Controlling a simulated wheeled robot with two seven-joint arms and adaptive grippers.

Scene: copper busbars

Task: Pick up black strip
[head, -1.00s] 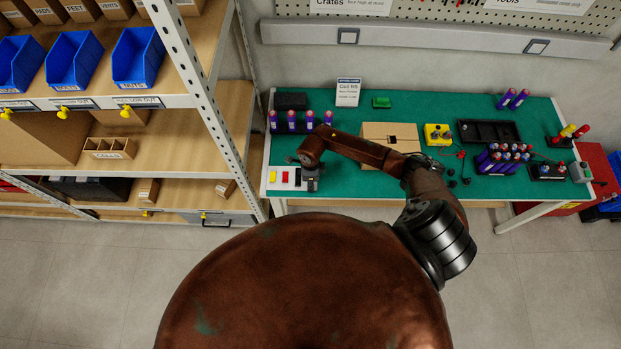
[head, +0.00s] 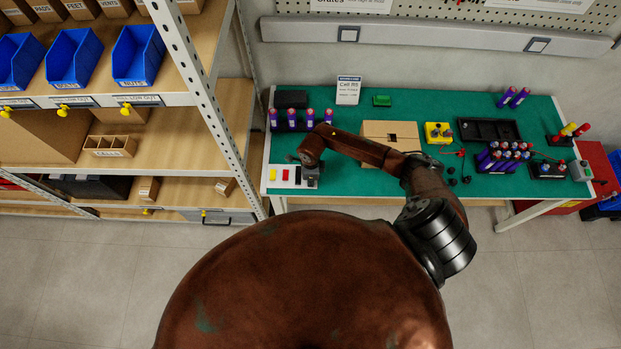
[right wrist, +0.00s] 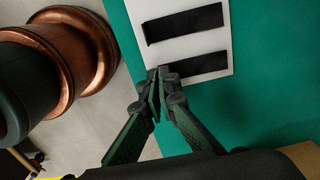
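In the right wrist view, the board (right wrist: 187,42) carries two dark bars side by side, an upper black strip (right wrist: 185,22) and a lower black strip (right wrist: 198,67). My right gripper (right wrist: 161,82) is over the board's edge, at the left end of the lower strip. Its fingers are together with nothing visible between them; contact with the strip cannot be told. My left gripper is not in view.
Purple cylinders (head: 292,118) stand in a row behind the board. A cardboard box (head: 378,132), a yellow box (head: 437,132) and a black tray (head: 489,130) are farther right. A shelf (head: 205,95) borders the left. Green table surface is clear right of the board.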

